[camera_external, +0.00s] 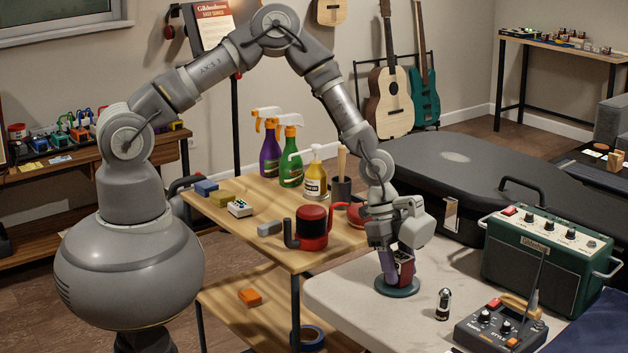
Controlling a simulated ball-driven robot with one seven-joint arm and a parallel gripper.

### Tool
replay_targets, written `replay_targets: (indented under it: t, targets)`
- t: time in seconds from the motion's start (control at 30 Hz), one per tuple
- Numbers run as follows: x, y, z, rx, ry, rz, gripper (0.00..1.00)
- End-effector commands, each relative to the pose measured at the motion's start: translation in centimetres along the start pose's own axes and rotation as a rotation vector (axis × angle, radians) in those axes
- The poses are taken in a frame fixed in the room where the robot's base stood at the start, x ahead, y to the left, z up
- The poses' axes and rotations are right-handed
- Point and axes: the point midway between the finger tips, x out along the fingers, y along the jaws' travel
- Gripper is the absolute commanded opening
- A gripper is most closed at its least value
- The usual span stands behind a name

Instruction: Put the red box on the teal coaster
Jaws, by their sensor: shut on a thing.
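My gripper (396,268) points down at the left part of the pale table and is shut on the red box (406,268). Part of the red box is hidden by the fingers; a dark or purple face shows beside the red. The teal coaster (397,290) lies on the table directly below the gripper. The red box is over the coaster, low and close to it. I cannot tell whether the box touches the coaster.
A small dark metal cylinder (443,304) stands right of the coaster on the pale table (345,295). A pedal box (500,328) and a green amplifier (548,258) are farther right. A wooden cart (262,205) at left holds spray bottles and a red pot (313,228). A black guitar case (475,185) lies behind.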

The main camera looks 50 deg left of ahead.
Motion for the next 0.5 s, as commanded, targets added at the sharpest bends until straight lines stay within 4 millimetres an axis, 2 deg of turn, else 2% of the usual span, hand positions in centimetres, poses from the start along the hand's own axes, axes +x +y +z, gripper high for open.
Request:
replay_targets:
  t: [0.33,0.37,0.43,0.47,0.5]
  targets:
    - [0.44,-0.03,0.19,0.000,0.001,-0.001,0.10]
    - [0.41,-0.03,0.19,0.000,0.000,-0.001,0.49]
    - [0.35,-0.03,0.17,0.000,0.000,-0.001,0.65]
    - [0.35,-0.03,0.17,0.000,0.000,-0.001,0.70]
    - [0.34,-0.03,0.17,0.000,0.000,-0.001,0.70]
